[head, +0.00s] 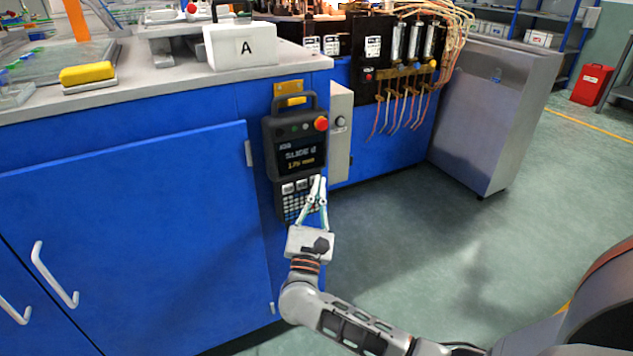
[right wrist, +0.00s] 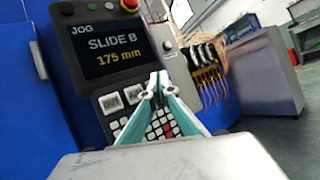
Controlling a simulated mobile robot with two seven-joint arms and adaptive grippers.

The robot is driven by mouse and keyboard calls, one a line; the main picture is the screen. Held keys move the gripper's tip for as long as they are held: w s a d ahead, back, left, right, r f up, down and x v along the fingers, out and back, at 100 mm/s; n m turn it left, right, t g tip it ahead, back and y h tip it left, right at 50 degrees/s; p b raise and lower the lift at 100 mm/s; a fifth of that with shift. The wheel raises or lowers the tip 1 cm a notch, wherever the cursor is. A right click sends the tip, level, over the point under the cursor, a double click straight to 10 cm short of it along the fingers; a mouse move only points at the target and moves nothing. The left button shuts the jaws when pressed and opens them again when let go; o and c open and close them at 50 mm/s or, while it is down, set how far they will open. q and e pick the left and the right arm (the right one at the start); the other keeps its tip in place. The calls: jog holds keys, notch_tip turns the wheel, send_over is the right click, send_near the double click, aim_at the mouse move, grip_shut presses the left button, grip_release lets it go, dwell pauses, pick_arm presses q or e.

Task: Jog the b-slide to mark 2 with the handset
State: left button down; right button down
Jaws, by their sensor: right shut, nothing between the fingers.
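The handset (head: 297,150) hangs upright on the end of the blue bench, black with a lit screen, a red button on top and a keypad below. In the right wrist view its screen (right wrist: 111,47) reads "JOG, SLIDE B, 175 mm". My right gripper (head: 319,181) is shut and empty, its fingertips in front of the keys just below the screen. In the right wrist view the fingertips (right wrist: 155,80) cover part of the key row; I cannot tell whether they touch a key. The b-slide and mark 2 cannot be made out. My left gripper is not in view.
A white block marked A (head: 242,46) and a yellow object (head: 87,73) stand on the bench top. Gas hoses (head: 403,103) hang right of the handset, beside a grey metal cabinet (head: 490,110). The floor right of my right arm is clear.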

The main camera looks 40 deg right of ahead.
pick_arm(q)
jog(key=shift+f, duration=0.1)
pick_arm(e)
jog(key=shift+s, duration=0.1)
dwell(0.3)
jog(key=shift+s+a, duration=0.25)
jog(key=shift+s, duration=0.55)
jog(key=shift+s, duration=0.1)
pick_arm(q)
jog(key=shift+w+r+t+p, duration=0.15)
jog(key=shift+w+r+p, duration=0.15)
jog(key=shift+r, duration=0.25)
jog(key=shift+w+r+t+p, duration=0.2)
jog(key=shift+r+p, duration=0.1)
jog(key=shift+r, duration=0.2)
pick_arm(e)
jog(key=shift+s+a, duration=0.2)
jog(key=shift+s, duration=0.6)
jog(key=shift+s+a, duration=0.2)
jog(key=shift+s, duration=0.55)
jog(key=shift+s+a, duration=0.2)
jog(key=shift+s, duration=0.6)
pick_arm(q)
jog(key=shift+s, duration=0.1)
